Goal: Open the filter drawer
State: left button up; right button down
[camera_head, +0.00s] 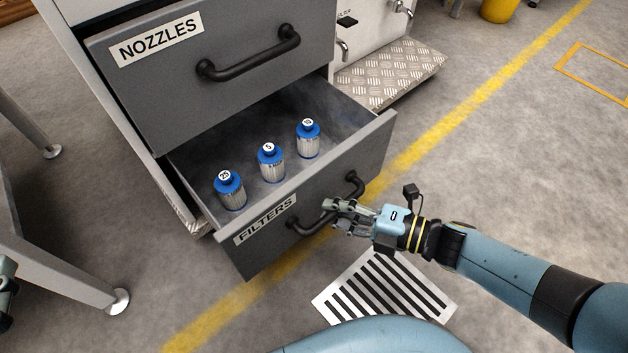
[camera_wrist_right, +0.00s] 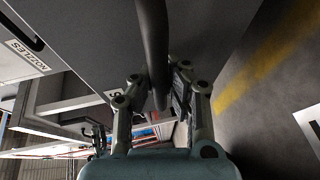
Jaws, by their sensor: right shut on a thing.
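The filter drawer (camera_head: 350,165), labelled FILTERS, is pulled out of the cabinet, and its inside shows. Three blue-capped filters stand upright in it, marked 25 (camera_head: 230,190), 5 (camera_head: 271,162) and a third (camera_head: 308,138) whose mark is hard to read. My right gripper (camera_head: 338,211) is shut on the drawer's black bar handle (camera_head: 298,226). In the right wrist view the handle (camera_wrist_right: 153,50) runs between the fingers (camera_wrist_right: 155,90). At the left edge of the head view, a small dark part of my left arm shows; its fingers cannot be made out.
The nozzles drawer (camera_head: 215,80) above sticks out partly over the filter drawer. A table leg (camera_head: 75,270) stands at the left. A metal step plate (camera_head: 390,75) lies behind. A floor grate (camera_head: 385,292) and a yellow line (camera_head: 440,125) mark otherwise clear floor.

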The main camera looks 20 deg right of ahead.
pick_arm(q)
jog(key=shift+s+f+g, duration=0.25)
jog(key=shift+f+g, duration=0.05)
jog(key=shift+f, duration=0.15)
pick_arm(e)
jog(key=shift+s+d+r, duration=0.1)
jog(key=shift+s+d, duration=0.25)
jog(key=shift+s, duration=0.55)
jog(key=shift+s+d+f, duration=0.1)
jog(key=shift+s+d, duration=0.25)
jog(key=shift+s, duration=0.6)
jog(key=shift+s+d+r, duration=0.1)
jog(key=shift+s+d, duration=0.25)
jog(key=shift+s, duration=0.55)
pick_arm(q)
jog(key=shift+a, duration=0.1)
pick_arm(e)
jog(key=c, duration=1.3)
grip_release()
jog(key=shift+s, duration=0.15)
jog(key=v, duration=1.2)
